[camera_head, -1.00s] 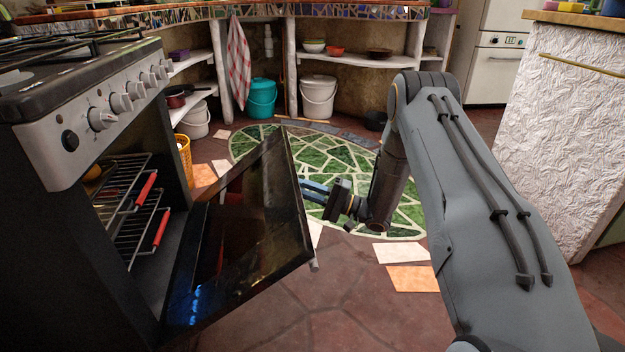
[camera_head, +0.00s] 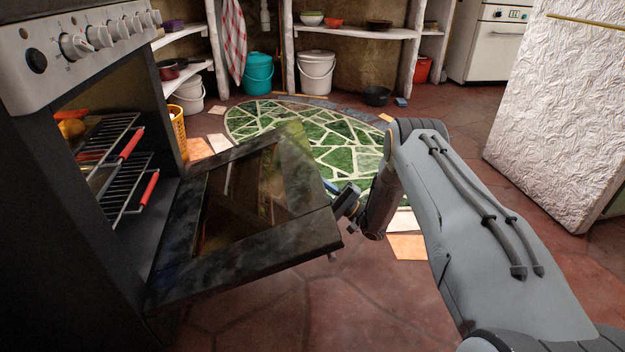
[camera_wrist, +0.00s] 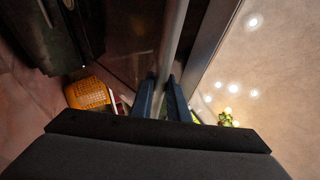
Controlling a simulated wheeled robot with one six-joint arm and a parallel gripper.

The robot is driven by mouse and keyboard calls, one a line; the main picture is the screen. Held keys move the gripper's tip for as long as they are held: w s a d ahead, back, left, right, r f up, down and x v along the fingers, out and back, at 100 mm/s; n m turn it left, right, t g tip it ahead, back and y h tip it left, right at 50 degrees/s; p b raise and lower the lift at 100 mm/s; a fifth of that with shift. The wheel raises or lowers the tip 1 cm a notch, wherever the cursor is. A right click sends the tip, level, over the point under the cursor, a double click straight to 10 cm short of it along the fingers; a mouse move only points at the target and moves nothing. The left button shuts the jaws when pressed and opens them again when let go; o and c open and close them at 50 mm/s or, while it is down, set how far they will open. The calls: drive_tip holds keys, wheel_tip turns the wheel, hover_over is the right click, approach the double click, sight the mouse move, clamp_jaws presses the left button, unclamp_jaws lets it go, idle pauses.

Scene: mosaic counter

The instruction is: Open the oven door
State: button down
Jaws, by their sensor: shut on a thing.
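The oven (camera_head: 50,170) stands at the left in the head view. Its door (camera_head: 190,272), dark with a glass pane, is swung far down and lies tilted a little above the floor, hinged at the bottom. My gripper (camera_head: 334,190) is at the door's outer edge, partly hidden behind it. In the wrist view, the blue fingers of my gripper (camera_wrist: 159,97) are closed around the grey bar of the door handle (camera_wrist: 173,45). The oven's inside shows wire racks (camera_head: 118,150) with red grips.
A green mosaic floor inlay (camera_head: 330,150) lies beyond the door. An orange basket (camera_head: 178,132) stands beside the oven, also in the wrist view (camera_wrist: 88,93). Buckets (camera_head: 316,72) stand under the shelves. A white textured counter (camera_head: 555,110) is at the right.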

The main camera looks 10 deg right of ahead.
drive_tip(key=shift+s+a+f+g, duration=0.1)
drive_tip(key=shift+a+g, duration=0.2)
drive_tip(key=shift+a, duration=0.1)
drive_tip(key=c, duration=1.7)
unclamp_jaws()
drive_tip(key=shift+a, duration=0.2)
drive_tip(key=shift+d, duration=0.55)
drive_tip(key=shift+p+v, duration=3.6)
drive_tip(key=shift+v, duration=0.15)
